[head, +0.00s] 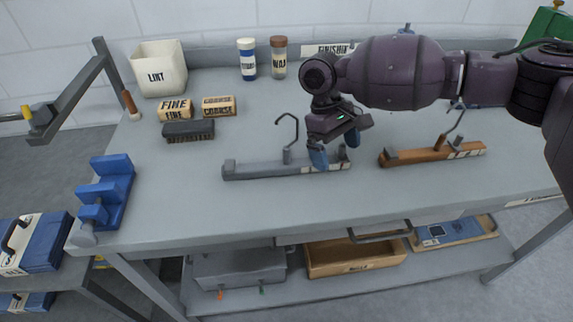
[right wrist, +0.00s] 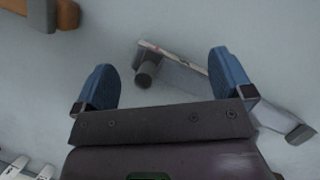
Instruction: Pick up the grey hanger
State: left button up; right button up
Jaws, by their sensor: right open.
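The grey hanger (head: 262,170) lies on the grey workbench, with its wire hook standing up near its middle and a pale label at its right end. My right gripper (head: 336,150) is over the labelled right end, its two blue fingers apart. In the right wrist view the hanger (right wrist: 190,76) runs slantwise, with a short grey peg and its labelled end in the space between the open fingers (right wrist: 162,62). I cannot tell the exact height of the fingertips above the bench. My left gripper is not in view.
A brown wooden hanger (head: 430,154) lies to the right. Brushes (head: 188,130), a LINT bin (head: 160,70) and two jars (head: 278,58) stand at the back. A blue stepped block (head: 108,190) is at the left edge. The bench's front strip (head: 300,215) is clear.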

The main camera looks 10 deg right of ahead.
jog(key=shift+x, duration=0.85)
jog(key=c, duration=1.7)
jog(key=shift+c, duration=0.5)
grip_shut()
